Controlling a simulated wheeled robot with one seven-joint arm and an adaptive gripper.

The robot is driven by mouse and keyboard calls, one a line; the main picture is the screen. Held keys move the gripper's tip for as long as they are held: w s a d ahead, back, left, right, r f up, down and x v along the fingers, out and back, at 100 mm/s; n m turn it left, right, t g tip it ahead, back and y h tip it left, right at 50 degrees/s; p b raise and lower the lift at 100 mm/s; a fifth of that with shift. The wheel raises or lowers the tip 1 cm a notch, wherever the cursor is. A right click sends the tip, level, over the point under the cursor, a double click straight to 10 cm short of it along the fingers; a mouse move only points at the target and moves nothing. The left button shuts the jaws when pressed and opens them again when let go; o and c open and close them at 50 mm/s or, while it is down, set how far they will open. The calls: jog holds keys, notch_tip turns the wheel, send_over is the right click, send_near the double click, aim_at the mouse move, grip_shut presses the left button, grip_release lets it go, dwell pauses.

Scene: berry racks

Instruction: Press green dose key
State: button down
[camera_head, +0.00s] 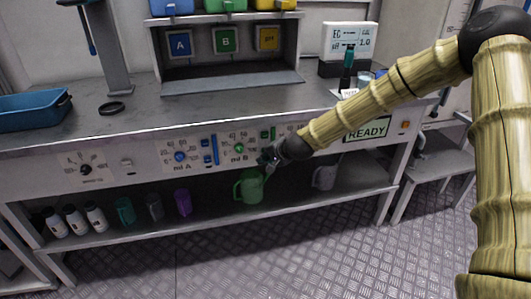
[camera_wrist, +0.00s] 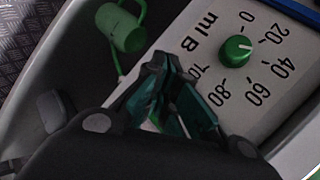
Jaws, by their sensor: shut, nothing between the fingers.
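The front panel of the bench carries a green dial (camera_head: 239,148) marked "ml B". The dial also shows large in the wrist view (camera_wrist: 234,50), with numbers around it. Green upright parts (camera_head: 266,134) sit on the panel to the right of the dial; which one is the dose key is too small to tell. My gripper (camera_head: 264,158) is shut and empty, in front of the panel, below and right of the dial. In the wrist view its dark green fingers (camera_wrist: 163,68) are together beside the dial's scale. Contact with the panel cannot be told.
A blue dial (camera_head: 180,156) and blue bars are left on the panel. A "READY" display (camera_head: 367,131) is to the right. A green can (camera_head: 249,187) stands on the lower shelf beneath my gripper. A blue tray (camera_head: 34,112) sits on the bench top.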

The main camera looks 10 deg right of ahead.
jog(key=shift+w, duration=0.45)
dwell(0.6)
jog(key=shift+s, duration=0.9)
jog(key=shift+s+p, duration=0.5)
jog(key=shift+s, duration=2)
